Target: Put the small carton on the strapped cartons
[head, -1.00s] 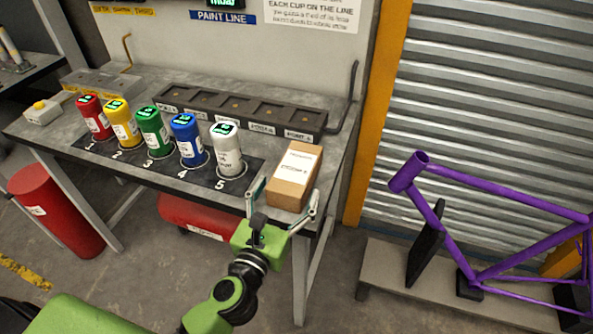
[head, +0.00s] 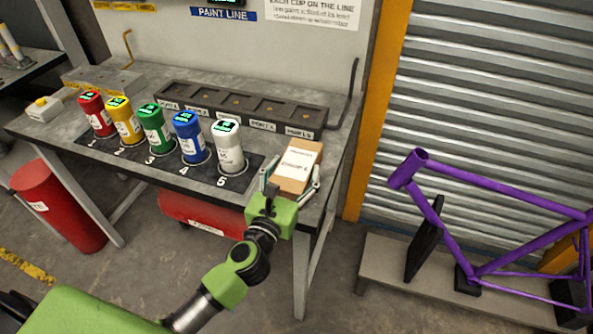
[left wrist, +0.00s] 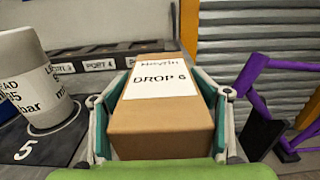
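The small brown carton (head: 298,168) with a white label stands at the right end of the grey workbench, beside the white cup numbered 5. In the left wrist view the carton (left wrist: 160,120) fills the middle, between the two fingers. My left gripper (head: 290,186) is open, with one finger on each side of the carton; the fingers look very near its sides, and I cannot tell whether they touch. The strapped cartons are not in view. My right gripper is not in view.
Several coloured cups (head: 152,128) stand in a row on a dark numbered mat left of the carton. A dark port rack (head: 240,108) lies behind. A purple bicycle frame (head: 500,240) rests on a low stand to the right. A red cylinder (head: 58,210) stands at floor left.

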